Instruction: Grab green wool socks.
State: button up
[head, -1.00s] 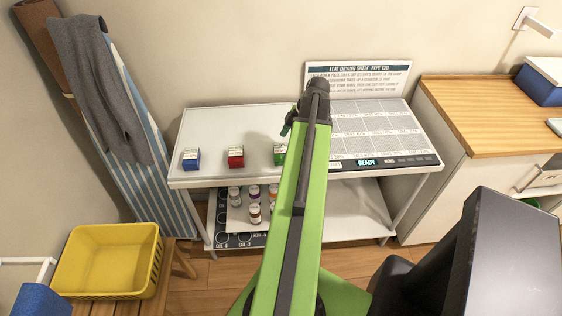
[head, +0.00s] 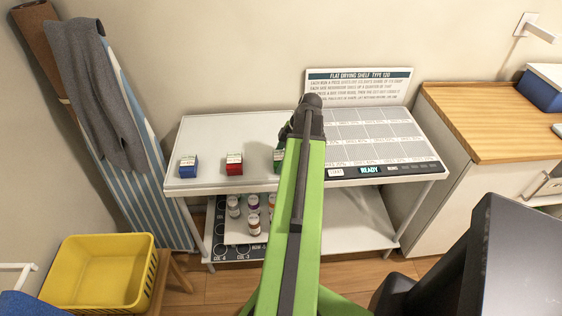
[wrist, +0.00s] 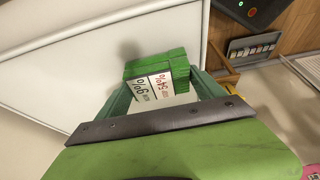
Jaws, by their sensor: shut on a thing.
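The green wool socks show as a green block-like bundle with a white label. In the head view the bundle (head: 279,160) is at the middle of the white shelf top, partly hidden behind my arm. In the wrist view the bundle (wrist: 155,68) sits between the two green fingers of my gripper (wrist: 162,84), which is shut on it. The label carries percent figures. In the head view my fingers are hidden by my own arm. I cannot tell whether the bundle is clear of the surface.
A red bundle (head: 234,165) and a blue bundle (head: 188,166) stand to the left on the shelf top. A gridded panel (head: 375,138) with a READY display lies right. Several small jars (head: 254,222) stand below. A yellow basket (head: 97,275) is front left.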

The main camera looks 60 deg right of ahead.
aim_at(276, 157)
jog(key=c, duration=0.5)
jog(key=shift+o, duration=0.2)
jog(key=shift+r+p, duration=0.3)
jog(key=r+p, duration=0.4)
jog(key=shift+s+d+r+p, duration=0.1)
jog(key=shift+d+r+p, duration=0.2)
jog(key=s+d+r+p, duration=0.5)
jog(key=d, duration=0.4)
jog(key=shift+s+d+r+p, duration=0.25)
jog(key=shift+d+r+p, duration=0.05)
jog(key=shift+r+p, duration=0.1)
